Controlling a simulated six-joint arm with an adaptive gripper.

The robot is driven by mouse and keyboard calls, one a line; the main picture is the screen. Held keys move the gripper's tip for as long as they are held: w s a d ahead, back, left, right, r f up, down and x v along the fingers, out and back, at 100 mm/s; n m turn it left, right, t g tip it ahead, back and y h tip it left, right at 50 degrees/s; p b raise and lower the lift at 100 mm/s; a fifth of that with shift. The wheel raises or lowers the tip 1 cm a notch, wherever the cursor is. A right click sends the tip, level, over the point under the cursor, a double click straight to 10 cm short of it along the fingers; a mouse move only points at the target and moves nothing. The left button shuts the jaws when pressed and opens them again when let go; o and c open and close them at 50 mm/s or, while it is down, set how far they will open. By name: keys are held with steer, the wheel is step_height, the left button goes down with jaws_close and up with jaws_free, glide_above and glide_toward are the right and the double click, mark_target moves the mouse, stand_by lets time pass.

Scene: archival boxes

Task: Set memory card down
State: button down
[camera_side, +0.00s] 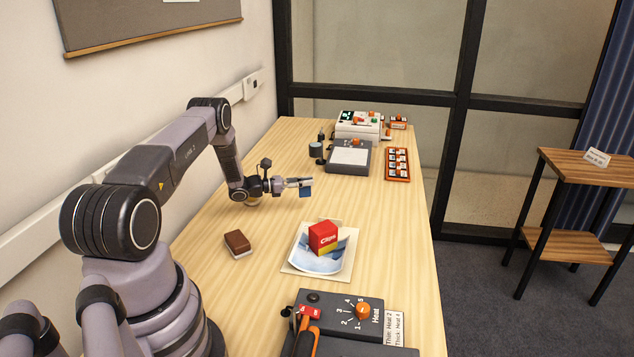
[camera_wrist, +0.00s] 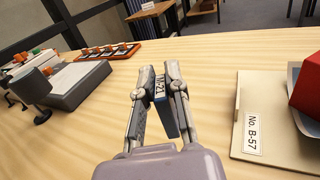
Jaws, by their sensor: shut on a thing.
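The memory card (camera_side: 306,192) is a small blue piece with a pale label. It is held between the fingertips of my gripper (camera_side: 297,183), above the middle of the wooden table. In the wrist view the blue card (camera_wrist: 163,97) stands between the two fingers of my gripper (camera_wrist: 157,85), with part of a label showing. The fingers hide part of it. An orange-framed tray (camera_side: 397,165) with several white-topped slots lies at the table's far right; it also shows at the top left of the wrist view (camera_wrist: 108,52).
A red box (camera_side: 322,236) sits on curled sheets over a folder labelled No. B-57 (camera_wrist: 243,130). A brown block (camera_side: 237,243) lies left of it. A grey flat device (camera_side: 349,158) and a white control box (camera_side: 358,124) stand farther back. A heat-dial device (camera_side: 345,312) is in front.

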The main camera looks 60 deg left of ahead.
steer(key=shift+w+a+f, duration=0.2)
steer(key=shift+w+f, duration=0.2)
steer(key=shift+f, duration=0.15)
steer(key=shift+w+a+f, duration=0.1)
steer(key=shift+w+f, duration=0.05)
steer(key=shift+f, duration=0.85)
steer(key=shift+w+a+f, duration=0.1)
steer(key=shift+w+f, duration=0.05)
steer(key=shift+f, duration=0.8)
steer(key=c, duration=1.2)
jaws_free()
steer(key=shift+f, duration=0.15)
steer(key=shift+o, duration=0.2)
